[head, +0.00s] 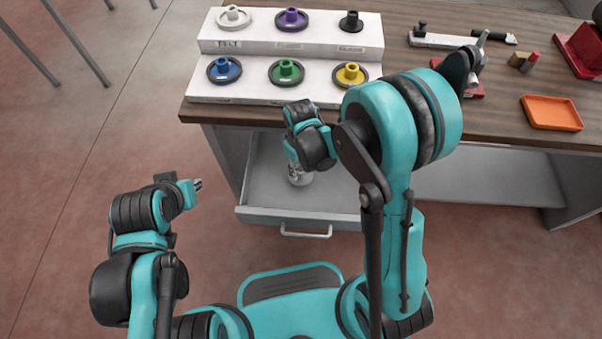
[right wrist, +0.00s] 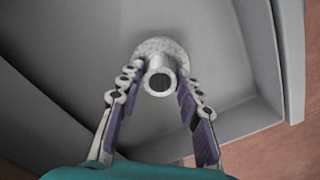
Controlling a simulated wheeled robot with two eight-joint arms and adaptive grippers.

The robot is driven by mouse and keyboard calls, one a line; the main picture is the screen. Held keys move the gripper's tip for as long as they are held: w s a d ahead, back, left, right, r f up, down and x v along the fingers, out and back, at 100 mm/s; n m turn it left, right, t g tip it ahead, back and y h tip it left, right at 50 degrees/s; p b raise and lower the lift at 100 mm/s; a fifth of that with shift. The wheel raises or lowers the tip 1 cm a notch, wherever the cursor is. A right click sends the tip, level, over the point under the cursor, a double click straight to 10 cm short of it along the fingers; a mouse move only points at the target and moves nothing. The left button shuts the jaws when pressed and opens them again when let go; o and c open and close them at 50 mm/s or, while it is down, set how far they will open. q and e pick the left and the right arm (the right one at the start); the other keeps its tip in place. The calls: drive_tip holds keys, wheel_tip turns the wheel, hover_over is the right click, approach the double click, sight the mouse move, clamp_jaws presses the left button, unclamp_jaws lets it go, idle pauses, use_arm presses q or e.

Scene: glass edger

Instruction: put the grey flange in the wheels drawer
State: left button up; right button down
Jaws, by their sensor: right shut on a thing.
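The grey flange (right wrist: 157,50), a speckled disc with a hollow hub, shows in the right wrist view between the fingers of my right gripper (right wrist: 160,82). The gripper is shut on it by the hub. The pulled-out grey drawer (head: 262,200) lies under the right gripper in the head view, and its walls surround the flange in the wrist view. I cannot tell whether the flange touches the drawer floor. In the head view the right wrist hides most of the flange. My left gripper (head: 197,184) hangs left of the drawer, apart from it; its finger opening is unclear.
A white two-step rack (head: 215,92) on the wooden bench (head: 485,112) holds white, purple, black, blue, green and yellow flanged wheels. An orange tray (head: 552,112) and tools lie to the right. The drawer's front handle (head: 306,234) sticks out.

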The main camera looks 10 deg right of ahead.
sight(301, 173)
wheel_tip(301, 173, down, 4)
drive_tip(key=shift+r+b, duration=0.1)
drive_tip(key=shift+b, duration=0.7)
drive_tip(key=shift+r, duration=0.1)
drive_tip(key=c, duration=1.5)
unclamp_jaws()
drive_tip(key=shift+f, duration=0.2)
drive_tip(key=o, duration=0.5)
drive_tip(key=shift+c, duration=0.2)
drive_tip(key=shift+r, duration=0.1)
drive_tip(key=shift+r, duration=0.1)
